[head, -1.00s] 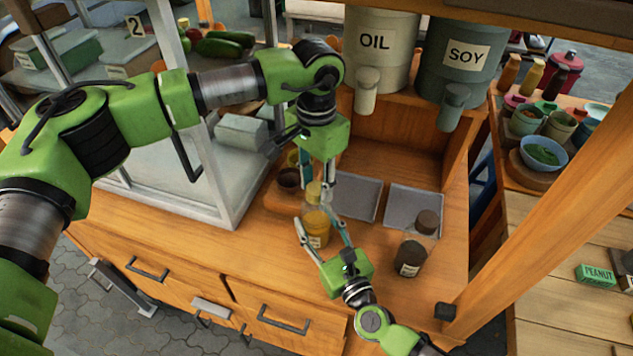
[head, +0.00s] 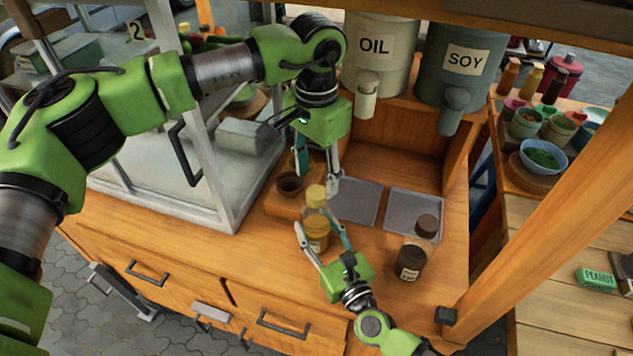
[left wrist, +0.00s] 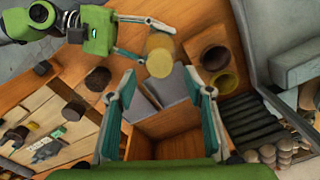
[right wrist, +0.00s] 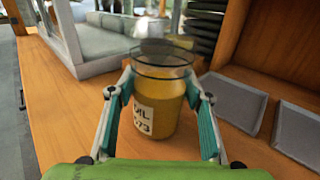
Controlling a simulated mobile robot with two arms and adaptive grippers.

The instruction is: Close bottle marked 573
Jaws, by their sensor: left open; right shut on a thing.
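The yellow oil bottle (head: 317,236), its label ending in 73 in the right wrist view (right wrist: 151,108), stands upright on the wooden counter. My right gripper (head: 323,242) is shut around its body. In the left wrist view, the yellow round top (left wrist: 160,62) lies beyond the open fingers (left wrist: 168,92).
Two grey trays (head: 355,201) (head: 414,203) lie behind. A brown cup (head: 290,184) sits on a wooden block at left, near the glass case. OIL (head: 380,60) and SOY (head: 458,75) dispensers hang above.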

